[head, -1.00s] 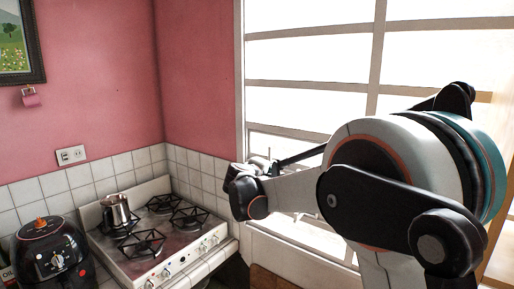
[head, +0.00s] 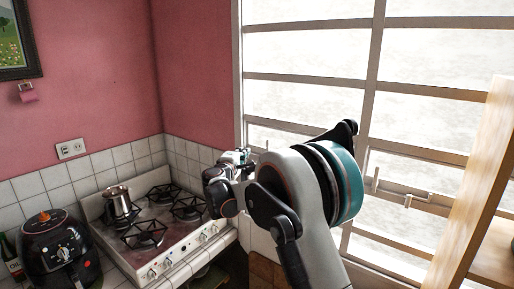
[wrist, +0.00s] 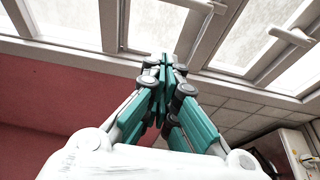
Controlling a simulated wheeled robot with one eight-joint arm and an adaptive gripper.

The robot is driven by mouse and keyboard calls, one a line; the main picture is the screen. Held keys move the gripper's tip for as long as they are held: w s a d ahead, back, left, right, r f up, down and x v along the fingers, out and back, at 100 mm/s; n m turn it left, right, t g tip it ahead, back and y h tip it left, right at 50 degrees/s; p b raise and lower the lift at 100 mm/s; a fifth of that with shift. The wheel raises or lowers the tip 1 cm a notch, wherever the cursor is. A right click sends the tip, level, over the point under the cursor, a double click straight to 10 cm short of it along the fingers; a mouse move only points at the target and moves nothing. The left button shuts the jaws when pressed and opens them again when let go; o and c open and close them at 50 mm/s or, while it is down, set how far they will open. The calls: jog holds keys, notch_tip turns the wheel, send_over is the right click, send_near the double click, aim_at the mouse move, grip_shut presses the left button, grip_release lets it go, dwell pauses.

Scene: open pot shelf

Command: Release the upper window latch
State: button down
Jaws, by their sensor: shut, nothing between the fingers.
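The window (head: 372,60) has pale frame bars and bright panes. A light latch handle (head: 400,193) shows on its lower right part in the head view. In the wrist view, one white latch handle (wrist: 190,5) is at the top edge and another latch handle (wrist: 292,36) is at the upper right. I cannot tell which is the upper latch. My gripper (wrist: 166,62) has teal fingers, shut and empty, pointing toward the window frame and apart from both handles. In the head view my gripper (head: 238,158) is near the window's lower left corner, partly hidden by my wrist.
A stove (head: 170,232) with a metal pot (head: 118,204) stands at the left below my gripper. A black air fryer (head: 56,250) is at the far left. A wooden shelf (head: 478,180) rises at the right. Pink wall and white tiles lie behind the stove.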

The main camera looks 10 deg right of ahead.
jog(key=w+d+p, duration=0.2)
jog(key=w+d, duration=0.4)
jog(key=d, duration=0.1)
jog(key=shift+w, duration=0.15)
dwell(0.4)
jog(key=shift+d, duration=0.1)
jog(key=shift+s+d+r+m+b, duration=0.1)
jog(key=shift+s+d+m+b, duration=0.2)
jog(key=shift+m+b, duration=0.45)
jog(key=s+d+f+m+h+b, duration=0.1)
jog(key=s+d+m+h+b, duration=0.1)
jog(key=m+b, duration=0.3)
jog(key=s+d+f+m+h+b, duration=0.1)
jog(key=s+d+m+h+b, duration=0.2)
jog(key=m, duration=1.1)
jog(key=h+b, duration=0.2)
jog(key=b, duration=0.1)
jog(key=shift+f, duration=0.3)
